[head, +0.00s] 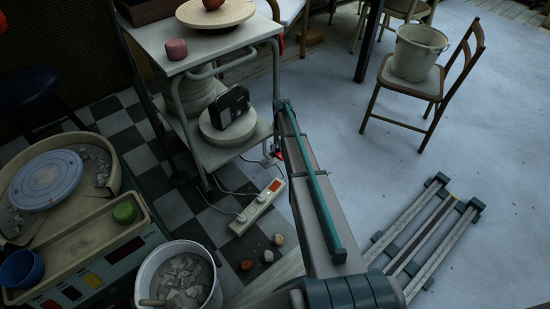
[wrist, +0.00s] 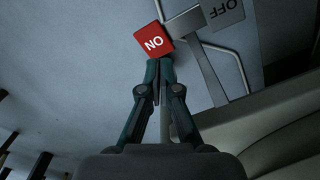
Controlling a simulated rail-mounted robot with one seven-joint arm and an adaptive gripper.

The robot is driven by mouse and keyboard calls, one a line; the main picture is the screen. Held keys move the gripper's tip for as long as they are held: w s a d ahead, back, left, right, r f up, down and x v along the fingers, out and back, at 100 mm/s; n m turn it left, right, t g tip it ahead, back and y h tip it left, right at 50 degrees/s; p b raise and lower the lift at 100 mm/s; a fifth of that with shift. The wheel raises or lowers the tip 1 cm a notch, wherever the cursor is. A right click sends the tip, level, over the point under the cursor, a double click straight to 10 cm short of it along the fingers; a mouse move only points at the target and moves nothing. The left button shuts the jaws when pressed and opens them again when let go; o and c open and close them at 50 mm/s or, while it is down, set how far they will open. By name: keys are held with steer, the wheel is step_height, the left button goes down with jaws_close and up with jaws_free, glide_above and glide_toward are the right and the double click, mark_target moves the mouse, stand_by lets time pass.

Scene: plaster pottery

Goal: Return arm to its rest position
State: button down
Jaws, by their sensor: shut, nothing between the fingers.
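My gripper (wrist: 158,68) shows in the wrist view with its two dark teal fingers closed together and nothing between them. Just beyond the fingertips is a red block (wrist: 154,42) with white letters that read "NO" in this view. I cannot tell whether the tips touch it. A grey bar (wrist: 196,52) and a grey plate marked "OFF" (wrist: 228,10), seen upside down, are to its right. In the head view my arm (head: 315,180) reaches from the bottom centre toward the shelf cart; the gripper is hidden behind it.
The cart (head: 225,58) stands left of my arm, with a power strip (head: 258,207) on the floor below. A pottery wheel (head: 60,185) and bucket (head: 150,272) are at lower left. A chair (head: 412,85) bears a pail (head: 418,52).

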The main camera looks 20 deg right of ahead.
steer(key=shift+r, duration=0.1)
stand_by(0.3)
steer(key=s+a+r+n+g, duration=0.1)
steer(key=s+a+r+g, duration=0.45)
steer(key=s, duration=1.35)
steer(key=s+a+n+g, duration=0.15)
steer(key=s+a, duration=0.75)
steer(key=s, duration=0.9)
steer(key=s+a+r+g, duration=0.3)
steer(key=s+a+g, duration=0.35)
steer(key=s, duration=1.25)
step_height(320, 180, up, 16)
steer(key=s+a+t+p, duration=0.2)
steer(key=t+p, duration=0.4)
steer(key=p, duration=2.7)
steer(key=shift+s+f+t, duration=0.25)
steer(key=shift+s+t, duration=0.1)
steer(key=shift+f, duration=0.1)
